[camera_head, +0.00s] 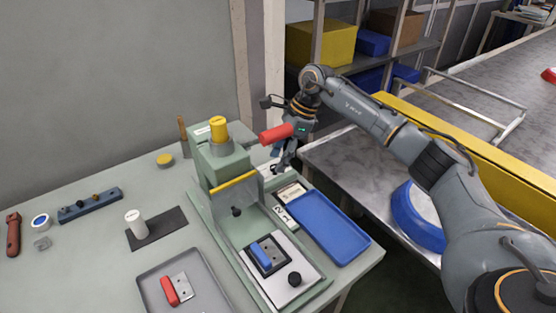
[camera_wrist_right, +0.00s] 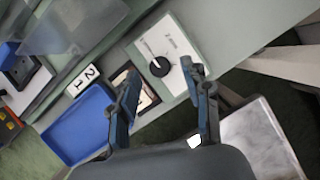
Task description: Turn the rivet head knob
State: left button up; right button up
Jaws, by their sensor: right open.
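In the right wrist view, a black round dial knob (camera_wrist_right: 160,66) with a pale pointer mark sits on a white plate (camera_wrist_right: 183,42) with small printing. I take it for the rivet head knob. My right gripper (camera_wrist_right: 161,68) is open, its two fingertips on either side of the knob in this view; contact cannot be told. The knob is mostly hidden there. My left gripper is not in view.
A blue tray (camera_head: 328,228) lies right of the press, next to number labels (camera_head: 281,213). A fixture plate with a blue part (camera_head: 262,254) and a black knob (camera_head: 294,279) is in front. A grey tray (camera_head: 205,292) holds a red part (camera_head: 169,291). The conveyor (camera_head: 480,100) runs at right.

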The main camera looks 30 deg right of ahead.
jog(key=v, duration=1)
jog(key=shift+d+r, duration=0.15)
